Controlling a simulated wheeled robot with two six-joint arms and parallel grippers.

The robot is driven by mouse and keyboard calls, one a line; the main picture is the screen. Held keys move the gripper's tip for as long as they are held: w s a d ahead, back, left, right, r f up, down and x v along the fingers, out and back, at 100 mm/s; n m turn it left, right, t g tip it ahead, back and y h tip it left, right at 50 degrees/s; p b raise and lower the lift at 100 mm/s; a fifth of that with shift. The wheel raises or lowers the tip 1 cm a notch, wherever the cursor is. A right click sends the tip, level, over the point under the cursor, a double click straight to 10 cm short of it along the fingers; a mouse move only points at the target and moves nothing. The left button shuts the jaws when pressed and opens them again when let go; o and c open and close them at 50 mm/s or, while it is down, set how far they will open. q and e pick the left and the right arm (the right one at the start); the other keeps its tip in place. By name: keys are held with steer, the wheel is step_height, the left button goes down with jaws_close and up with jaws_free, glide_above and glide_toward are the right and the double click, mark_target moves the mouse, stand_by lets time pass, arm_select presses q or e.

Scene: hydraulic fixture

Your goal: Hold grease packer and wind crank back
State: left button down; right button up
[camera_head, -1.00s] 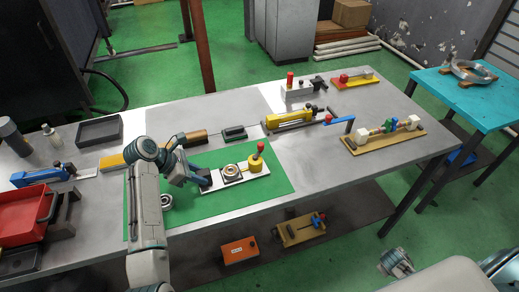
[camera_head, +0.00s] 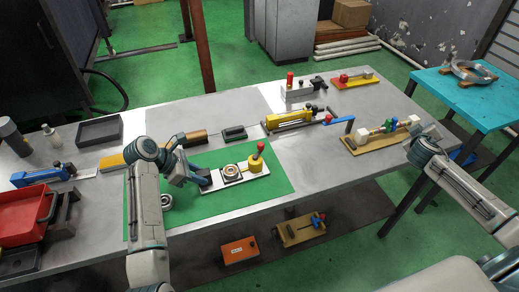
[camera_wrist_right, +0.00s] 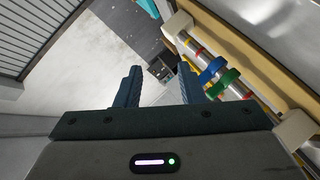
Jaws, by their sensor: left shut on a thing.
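The grease packer (camera_head: 233,182) lies on the green mat as a pale base plate with a round bearing in the middle. A yellow drum (camera_head: 255,163) with an upright red-knobbed crank (camera_head: 261,147) stands at its right end. My left gripper (camera_head: 203,182) is shut on the dark block at the packer's left end; the fingertips are partly hidden. My right gripper (camera_wrist_right: 158,75) is open and empty in the right wrist view. It is near a wooden-based fixture (camera_wrist_right: 215,75) with a rod and blue and green rings, far right of the packer.
The wooden fixture (camera_head: 366,144) stands at the table's right end. A yellow cylinder unit (camera_head: 290,117) with a blue crank lies behind the packer. A red bin (camera_head: 20,215) stands at the left. Bare table lies between the mat and the wooden fixture.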

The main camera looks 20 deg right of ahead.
steer(key=w+r+m+t, duration=0.25)
steer(key=w+r, duration=0.25)
steer(key=r, duration=0.8)
steer(key=w+r+m+t, duration=0.1)
steer(key=w+r+t, duration=0.35)
steer(key=r, duration=0.85)
steer(key=n+g+y, duration=1.4)
steer(key=n+y, duration=0.2)
steer(key=y, duration=0.1)
glide_toward(263, 144)
steer(key=s+x, duration=0.1)
steer(key=x, duration=0.2)
steer(key=shift+m, duration=0.25)
steer(key=shift+w+x, duration=0.25)
steer(key=shift+x, duration=1.35)
steer(key=shift+w+x, duration=0.25)
steer(key=shift+x, duration=1.35)
steer(key=shift+r, duration=0.1)
